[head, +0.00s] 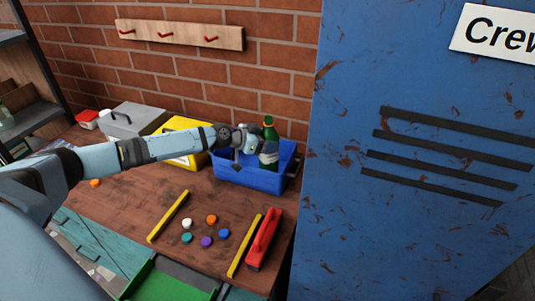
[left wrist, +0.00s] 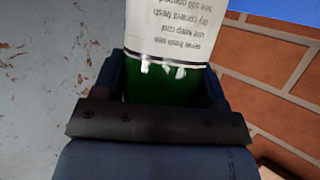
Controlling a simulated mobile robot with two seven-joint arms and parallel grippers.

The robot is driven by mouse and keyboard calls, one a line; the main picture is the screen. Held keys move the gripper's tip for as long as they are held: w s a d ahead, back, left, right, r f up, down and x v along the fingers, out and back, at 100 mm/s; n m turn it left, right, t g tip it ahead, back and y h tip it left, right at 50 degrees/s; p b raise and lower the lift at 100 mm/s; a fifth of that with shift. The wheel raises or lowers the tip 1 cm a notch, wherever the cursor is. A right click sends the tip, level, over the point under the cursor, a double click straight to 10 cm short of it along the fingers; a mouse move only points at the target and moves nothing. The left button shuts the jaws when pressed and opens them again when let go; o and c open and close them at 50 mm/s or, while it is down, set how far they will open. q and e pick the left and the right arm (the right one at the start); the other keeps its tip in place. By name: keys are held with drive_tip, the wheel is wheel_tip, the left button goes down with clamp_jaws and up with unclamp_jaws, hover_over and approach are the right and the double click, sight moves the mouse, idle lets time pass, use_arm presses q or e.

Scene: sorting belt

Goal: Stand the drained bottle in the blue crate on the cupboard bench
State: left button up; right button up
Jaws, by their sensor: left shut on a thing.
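My left gripper (head: 252,147) is shut on a green bottle (head: 270,132) with a white label. In the head view the bottle is upright at the blue crate (head: 253,180), its lower part over or inside the crate; whether it touches the crate floor is hidden by the front wall. In the left wrist view the bottle (left wrist: 165,85) sits between the two fingers (left wrist: 163,78), its printed label beyond them. The crate stands on the wooden cupboard bench (head: 175,205) against the brick wall. My right gripper is not in view.
A yellow container (head: 190,160) and a grey box (head: 130,118) stand left of the crate. Several coloured caps (head: 206,241) lie between two yellow strips (head: 168,217) in front. A red-handled tool (head: 263,238) lies at right. A tall blue locker (head: 400,230) closes off the right side.

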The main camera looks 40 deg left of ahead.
use_arm(q)
wheel_tip(320, 180, down, 4)
drive_tip(key=shift+f+b, duration=0.15)
drive_tip(key=shift+b, duration=0.3)
drive_tip(key=shift+f, duration=0.2)
drive_tip(key=shift+f+b, duration=0.15)
drive_tip(key=shift+b, duration=0.15)
drive_tip(key=o, duration=1.5)
drive_tip(key=shift+c, duration=0.2)
